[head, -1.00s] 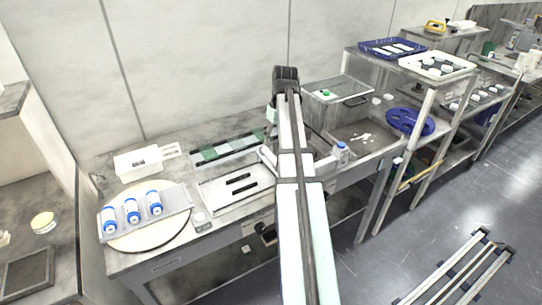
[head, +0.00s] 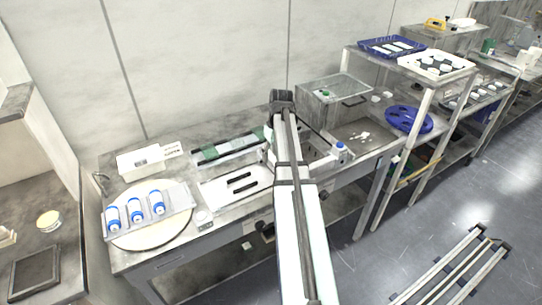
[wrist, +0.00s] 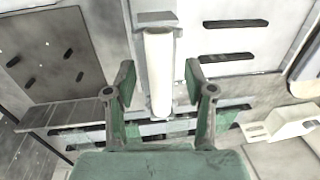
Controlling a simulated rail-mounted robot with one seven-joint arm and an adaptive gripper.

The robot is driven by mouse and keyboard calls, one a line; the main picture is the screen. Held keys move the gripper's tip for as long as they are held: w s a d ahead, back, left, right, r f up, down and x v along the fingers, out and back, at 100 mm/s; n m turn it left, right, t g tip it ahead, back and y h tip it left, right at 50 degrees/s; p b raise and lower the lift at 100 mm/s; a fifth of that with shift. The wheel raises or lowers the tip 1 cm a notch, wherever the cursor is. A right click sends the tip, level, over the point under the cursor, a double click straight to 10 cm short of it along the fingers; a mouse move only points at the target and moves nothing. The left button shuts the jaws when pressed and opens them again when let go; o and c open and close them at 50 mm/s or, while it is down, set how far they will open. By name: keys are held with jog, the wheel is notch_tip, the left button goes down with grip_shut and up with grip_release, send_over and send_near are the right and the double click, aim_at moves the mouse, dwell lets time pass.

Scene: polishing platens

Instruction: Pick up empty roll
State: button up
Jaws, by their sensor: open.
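A bare white roll (wrist: 160,75) shows in the wrist view, its top end at a grey bracket (wrist: 154,18). My gripper (wrist: 159,84) is open, with one green finger on each side of the roll. Gaps show between both fingers and the roll, and the roll's lower end is between the fingers. In the head view my arm hides the roll, and only a little green of my gripper (head: 268,134) shows beside the arm above the bench.
The bench (head: 218,222) carries a white slotted plate (head: 225,190), a strip of green and grey tiles (head: 225,149), and a rack (head: 180,201) with three blue-and-white bottles on a round platen (head: 150,236). A clear-topped box (head: 335,87) stands right of my arm.

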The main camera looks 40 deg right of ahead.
jog(key=c, duration=1)
jog(key=shift+r, duration=0.1)
notch_tip(320, 180, up, 14)
jog(key=b, duration=0.4)
notch_tip(320, 180, up, 6)
jog(key=p, duration=0.6)
send_over(273, 155)
